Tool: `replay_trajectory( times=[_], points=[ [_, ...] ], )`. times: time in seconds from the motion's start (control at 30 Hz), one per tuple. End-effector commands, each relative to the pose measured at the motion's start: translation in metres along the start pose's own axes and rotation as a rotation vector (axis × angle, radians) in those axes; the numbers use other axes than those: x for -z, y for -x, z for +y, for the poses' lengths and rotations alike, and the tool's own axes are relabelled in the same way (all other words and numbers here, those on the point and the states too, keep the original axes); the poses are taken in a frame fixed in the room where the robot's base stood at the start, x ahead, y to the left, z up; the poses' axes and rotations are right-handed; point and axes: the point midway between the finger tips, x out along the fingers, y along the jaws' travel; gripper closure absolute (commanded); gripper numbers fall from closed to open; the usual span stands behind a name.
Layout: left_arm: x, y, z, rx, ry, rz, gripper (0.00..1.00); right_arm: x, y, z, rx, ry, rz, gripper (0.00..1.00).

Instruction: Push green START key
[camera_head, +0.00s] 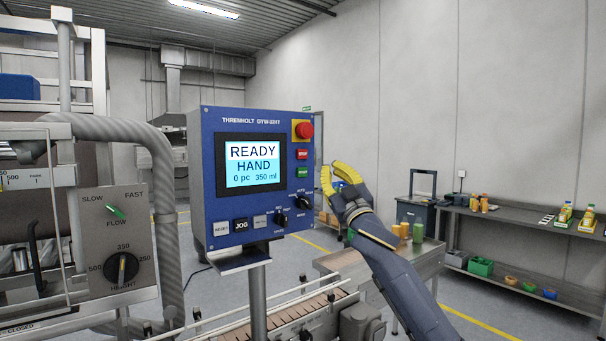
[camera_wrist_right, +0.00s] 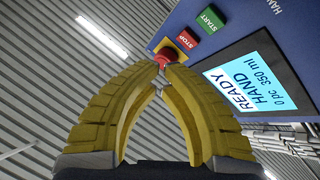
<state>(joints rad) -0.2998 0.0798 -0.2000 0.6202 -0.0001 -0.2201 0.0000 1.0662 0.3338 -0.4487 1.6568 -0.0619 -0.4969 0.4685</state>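The green START key (camera_head: 302,172) is on the right side of the blue control panel (camera_head: 212,165), below the red STOP key (camera_head: 302,154). In the right wrist view the START key (camera_wrist_right: 210,20) shows upper right, beyond the STOP key (camera_wrist_right: 184,40). My right gripper (camera_head: 331,168) has yellow fingers and is just right of the panel in the head view, apart from the key. In the wrist view its fingertips (camera_wrist_right: 160,76) meet, with nothing held between them. My left gripper is not in view.
A red mushroom button (camera_head: 304,130) on a yellow plate sits above the STOP key. The panel screen (camera_head: 254,164) reads READY HAND, 0 pc, 350 ml. Black rotary knobs (camera_head: 303,203) sit below the START key. A conveyor (camera_head: 300,312) runs below the panel.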

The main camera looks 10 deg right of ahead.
Motion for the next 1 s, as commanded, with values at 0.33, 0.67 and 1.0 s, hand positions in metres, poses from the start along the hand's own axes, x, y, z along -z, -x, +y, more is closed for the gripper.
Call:
replay_trajectory(
  times=[0.33,0.67,1.0],
  points=[
    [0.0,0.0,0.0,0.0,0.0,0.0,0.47,0.007,0.003,0.001,-0.011,-0.084,-0.003,1.0],
    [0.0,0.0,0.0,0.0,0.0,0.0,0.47,0.007,0.003,0.0,-0.011,-0.084,-0.003,1.0],
    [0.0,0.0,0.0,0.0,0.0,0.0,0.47,-0.004,-0.018,-0.012,-0.011,-0.085,-0.004,1.0]
  ],
)
